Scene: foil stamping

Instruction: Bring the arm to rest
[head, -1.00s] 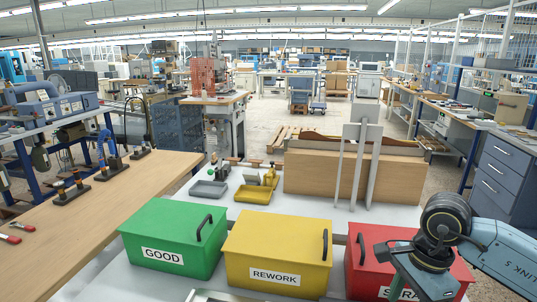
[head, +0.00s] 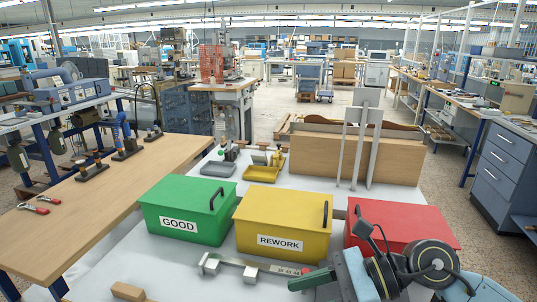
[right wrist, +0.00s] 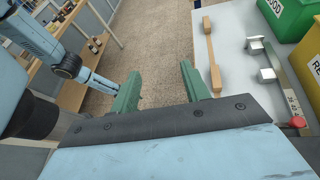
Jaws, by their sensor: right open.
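My right arm comes in from the lower right of the head view, in front of the red bin (head: 400,222). My right gripper (head: 303,281) has green fingers, low in the head view, near the right end of a metal bar fixture (head: 268,268). In the right wrist view the two green fingers of my right gripper (right wrist: 160,86) stand apart with nothing between them, the floor showing beyond. A blue arm of mine with a dark joint shows at the left of that view.
A green GOOD bin (head: 180,207) and a yellow REWORK bin (head: 275,220) stand beside the red bin on the white table (head: 190,265). A wooden block (head: 128,291) lies at the front. A wooden bench (head: 100,210) is at the left, with floor between.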

